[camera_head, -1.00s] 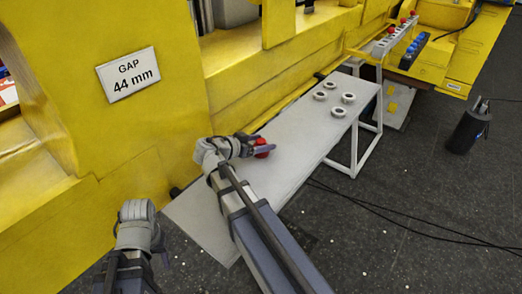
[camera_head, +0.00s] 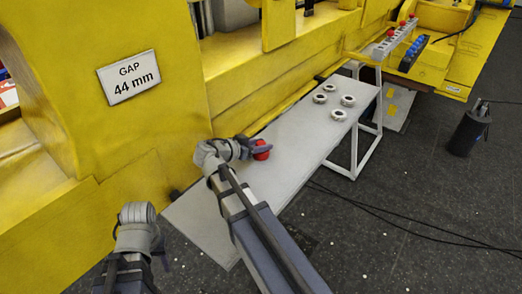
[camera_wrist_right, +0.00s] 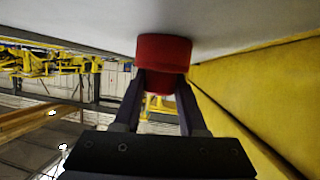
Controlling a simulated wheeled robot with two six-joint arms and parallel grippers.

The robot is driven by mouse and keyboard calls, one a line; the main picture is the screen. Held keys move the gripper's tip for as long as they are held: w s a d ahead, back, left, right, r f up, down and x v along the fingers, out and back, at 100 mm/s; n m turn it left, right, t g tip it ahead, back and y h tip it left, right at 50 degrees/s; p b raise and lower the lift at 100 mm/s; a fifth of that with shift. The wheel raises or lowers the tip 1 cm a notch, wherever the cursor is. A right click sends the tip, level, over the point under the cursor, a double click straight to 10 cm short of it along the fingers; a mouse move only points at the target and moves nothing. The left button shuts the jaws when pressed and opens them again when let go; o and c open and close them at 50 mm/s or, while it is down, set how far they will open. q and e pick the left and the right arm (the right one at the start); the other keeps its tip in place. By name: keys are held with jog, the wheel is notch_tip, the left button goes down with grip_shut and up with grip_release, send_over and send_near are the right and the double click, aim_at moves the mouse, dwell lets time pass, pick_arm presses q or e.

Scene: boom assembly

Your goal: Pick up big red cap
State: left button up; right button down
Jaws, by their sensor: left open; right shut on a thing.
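The big red cap (camera_head: 262,152) is at the near part of the grey-white bench, at the tip of my right gripper (camera_head: 257,149). In the right wrist view the red cap (camera_wrist_right: 164,52) is a short round piece, with a narrower red part between the two dark fingers. My right gripper (camera_wrist_right: 161,88) is shut on that narrower part. The cap is at or very close to the bench surface; I cannot tell whether it touches. My left gripper (camera_head: 161,256) is open at the lower left, away from the cap and mostly hidden by its own wrist.
The bench (camera_head: 300,150) runs away to the upper right, with several pale rings (camera_head: 338,114) at its far end. A yellow machine (camera_head: 150,120) with a "GAP 44 mm" sign (camera_head: 129,77) borders it. Cables (camera_head: 400,225) and a black container (camera_head: 468,132) are on the floor.

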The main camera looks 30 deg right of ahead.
aim_at(262, 142)
dwell(0.3)
notch_tip(262, 142, up, 10)
jog(key=p, duration=1)
jog(key=shift+f, duration=0.1)
jog(key=shift+f+b, duration=0.65)
jog(key=shift+b, duration=0.05)
jog(key=shift+r, duration=0.1)
